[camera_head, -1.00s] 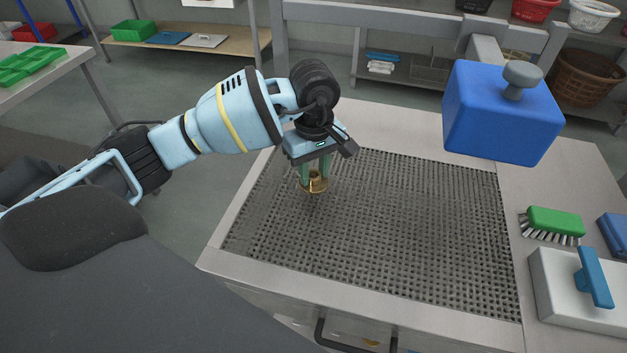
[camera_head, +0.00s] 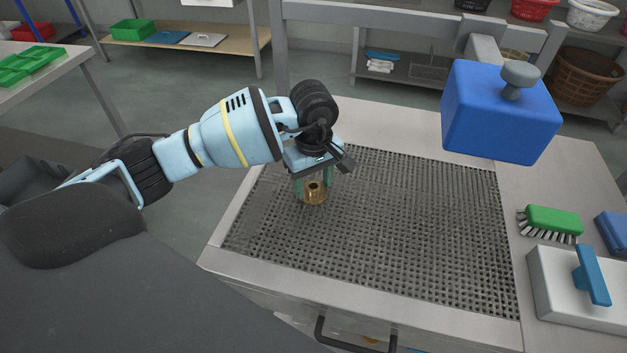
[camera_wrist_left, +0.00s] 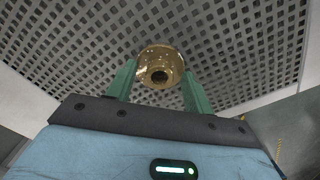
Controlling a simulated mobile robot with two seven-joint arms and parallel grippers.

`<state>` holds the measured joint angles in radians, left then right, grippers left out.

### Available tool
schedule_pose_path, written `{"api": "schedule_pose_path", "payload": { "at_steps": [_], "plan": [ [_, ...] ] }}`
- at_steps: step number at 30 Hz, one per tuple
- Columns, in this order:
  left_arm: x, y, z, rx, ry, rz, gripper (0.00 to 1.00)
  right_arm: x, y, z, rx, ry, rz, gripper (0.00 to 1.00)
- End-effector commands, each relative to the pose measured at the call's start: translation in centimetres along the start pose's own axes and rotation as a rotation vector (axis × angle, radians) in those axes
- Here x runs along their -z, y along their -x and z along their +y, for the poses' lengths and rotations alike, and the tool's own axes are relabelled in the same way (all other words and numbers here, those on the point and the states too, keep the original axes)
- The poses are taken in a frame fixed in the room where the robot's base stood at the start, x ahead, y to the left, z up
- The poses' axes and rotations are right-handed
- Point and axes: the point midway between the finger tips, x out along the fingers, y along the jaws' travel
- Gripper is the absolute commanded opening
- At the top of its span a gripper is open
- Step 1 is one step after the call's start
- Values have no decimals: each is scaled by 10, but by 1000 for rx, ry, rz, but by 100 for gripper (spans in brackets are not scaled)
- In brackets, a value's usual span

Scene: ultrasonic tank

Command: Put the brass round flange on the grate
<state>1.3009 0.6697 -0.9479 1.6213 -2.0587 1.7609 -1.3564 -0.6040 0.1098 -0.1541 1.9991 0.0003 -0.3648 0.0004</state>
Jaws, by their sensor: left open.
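The brass round flange (camera_head: 315,192) rests on the perforated grate (camera_head: 410,230), toward the grate's left side. In the left wrist view the flange (camera_wrist_left: 161,66) shows its round hub with a dark centre hole, with the grate's square holes behind it. My left gripper (camera_head: 313,186) is over the flange, its green fingers pointing down. In the left wrist view the fingers (camera_wrist_left: 160,84) stand apart, one on each side of the flange. Whether either fingertip touches it I cannot tell. My right gripper is not in view.
A blue block with a grey knob (camera_head: 500,115) is at the right, beyond the grate. A green brush (camera_head: 553,222) and a white box with a blue handle (camera_head: 575,290) stand on the bench's right side. The rest of the grate is clear.

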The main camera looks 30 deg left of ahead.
Motion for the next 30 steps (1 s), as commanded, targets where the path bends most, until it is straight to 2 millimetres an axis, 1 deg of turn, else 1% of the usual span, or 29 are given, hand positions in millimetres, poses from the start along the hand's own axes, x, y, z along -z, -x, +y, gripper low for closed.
{"api": "schedule_pose_path", "payload": {
  "at_steps": [4, 8, 11, 18, 21, 24, 27, 30],
  "plan": [
    [0, 3, 0, -1, 0, 1, 52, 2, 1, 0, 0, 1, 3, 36],
    [0, 15, 1, -3, 0, 1, 52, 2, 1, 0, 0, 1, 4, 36],
    [1, 32, 1, -3, 1, 2, 52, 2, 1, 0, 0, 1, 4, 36],
    [1, 81, 1, -4, 1, 2, 52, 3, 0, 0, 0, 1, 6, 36],
    [0, 97, 0, -3, 0, 2, 52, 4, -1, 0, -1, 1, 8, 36],
    [0, 110, 1, -1, 1, 0, 52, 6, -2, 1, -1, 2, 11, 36],
    [0, 118, 0, -1, 1, 0, 52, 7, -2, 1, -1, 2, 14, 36],
    [0, 122, 0, 0, 1, 0, 52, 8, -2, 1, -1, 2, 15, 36]
  ]
}}
